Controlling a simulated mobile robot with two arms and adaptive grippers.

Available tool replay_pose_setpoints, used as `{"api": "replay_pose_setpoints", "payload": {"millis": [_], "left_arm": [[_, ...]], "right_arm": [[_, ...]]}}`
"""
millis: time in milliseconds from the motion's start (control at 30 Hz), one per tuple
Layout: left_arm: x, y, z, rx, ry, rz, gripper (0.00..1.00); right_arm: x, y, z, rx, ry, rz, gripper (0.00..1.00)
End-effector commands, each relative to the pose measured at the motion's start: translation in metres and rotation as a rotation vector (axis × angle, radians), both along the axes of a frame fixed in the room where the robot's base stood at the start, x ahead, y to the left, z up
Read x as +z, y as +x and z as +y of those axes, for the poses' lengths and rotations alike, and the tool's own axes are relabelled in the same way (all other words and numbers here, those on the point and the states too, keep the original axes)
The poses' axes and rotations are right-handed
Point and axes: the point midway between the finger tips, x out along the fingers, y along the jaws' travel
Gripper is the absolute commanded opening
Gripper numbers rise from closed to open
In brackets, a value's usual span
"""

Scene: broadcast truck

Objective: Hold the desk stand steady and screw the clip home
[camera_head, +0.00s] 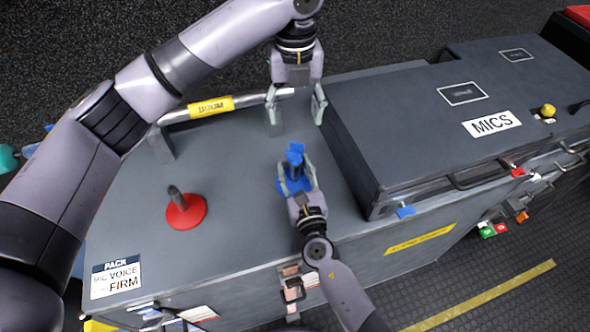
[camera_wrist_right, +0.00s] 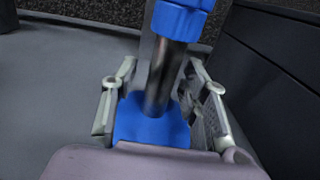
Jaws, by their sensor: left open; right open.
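The blue desk stand (camera_head: 279,184) stands upright on the grey case top, with a blue round base and a grey post. A blue clip (camera_head: 294,153) sits at the top of the post; how far it is threaded on cannot be seen. In the right wrist view the post (camera_wrist_right: 158,88) rises from the base to the clip (camera_wrist_right: 180,18). My right gripper (camera_head: 295,170) is open, its fingers on either side of the stand, low near the base. Whether they touch it is unclear. My left gripper (camera_head: 296,122) is open and empty, pointing down just beyond the clip.
A red stand (camera_head: 185,212) with a bare post is left on the case top (camera_head: 235,220). A raised MICS case (camera_head: 400,135) stands close on the right. A rail with a yellow BOOM label (camera_head: 211,107) runs along the far edge, and a PACK card (camera_head: 116,277) lies front left.

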Motion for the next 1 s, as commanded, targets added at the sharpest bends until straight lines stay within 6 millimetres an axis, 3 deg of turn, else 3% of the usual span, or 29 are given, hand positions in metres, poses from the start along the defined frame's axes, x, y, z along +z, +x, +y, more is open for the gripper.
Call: {"api": "replay_pose_setpoints", "payload": {"millis": [367, 800, 1000], "left_arm": [[0.0, 0.0, 0.0, 0.0, 0.0, 0.0, 0.59], [0.0, 0.0, 0.0, 0.0, 0.0, 0.0, 0.59], [0.0, 0.0, 0.0, 0.0, 0.0, 0.0, 0.59]], "right_arm": [[-0.001, -0.008, -0.002, 0.0, 0.0, 0.001, 0.42], [-0.001, -0.092, -0.023, 0.002, -0.002, 0.001, 0.42], [0.0, -0.113, -0.028, 0.001, 0.0, 0.001, 0.42]]}}
